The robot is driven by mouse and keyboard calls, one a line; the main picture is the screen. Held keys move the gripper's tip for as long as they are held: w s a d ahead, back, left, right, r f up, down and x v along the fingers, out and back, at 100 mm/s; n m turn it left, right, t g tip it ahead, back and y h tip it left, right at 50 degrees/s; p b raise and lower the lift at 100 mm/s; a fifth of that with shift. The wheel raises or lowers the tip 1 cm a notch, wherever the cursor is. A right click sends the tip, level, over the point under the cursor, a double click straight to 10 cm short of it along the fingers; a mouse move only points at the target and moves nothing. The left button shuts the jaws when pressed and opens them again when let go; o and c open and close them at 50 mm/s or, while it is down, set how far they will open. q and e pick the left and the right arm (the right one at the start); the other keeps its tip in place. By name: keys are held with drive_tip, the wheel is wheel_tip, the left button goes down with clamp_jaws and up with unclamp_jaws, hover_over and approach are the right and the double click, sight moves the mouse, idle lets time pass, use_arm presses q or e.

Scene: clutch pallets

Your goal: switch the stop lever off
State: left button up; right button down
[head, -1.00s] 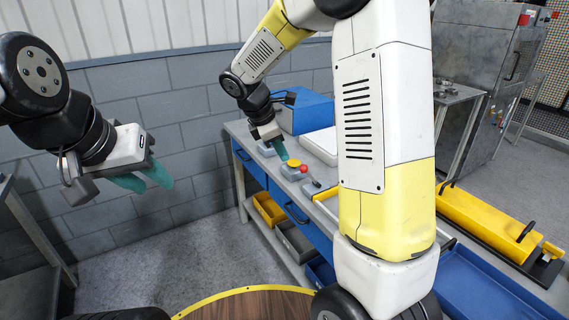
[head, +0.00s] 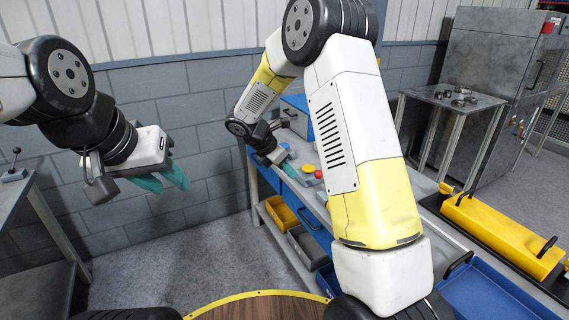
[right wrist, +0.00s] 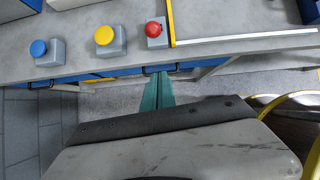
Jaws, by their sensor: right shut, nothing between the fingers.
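A small lever with a dark knob on a grey base (head: 14,175) stands on a table at the far left of the head view. It looks upright with a slight tilt; its exact setting is too small to tell. My left gripper (head: 172,184) hangs in the air to the right of that table, empty, its teal fingers apart. My right gripper (head: 289,170) is shut and empty by the front edge of the blue workbench. Its closed fingers also show in the right wrist view (right wrist: 157,92), just short of the red button box (right wrist: 155,32).
The workbench (right wrist: 230,45) bears a yellow button (right wrist: 104,36) and a blue button (right wrist: 38,49) beside the red one. The left table's edge (head: 25,185) lies below my left arm. A yellow case (head: 500,235) lies at the right. Floor between the tables is clear.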

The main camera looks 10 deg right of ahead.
drive_tip(key=w+d+f, duration=0.3)
drive_tip(key=d+f, duration=0.1)
drive_tip(key=d, duration=0.3)
drive_tip(key=shift+f, duration=0.15)
drive_tip(key=shift+w, duration=0.1)
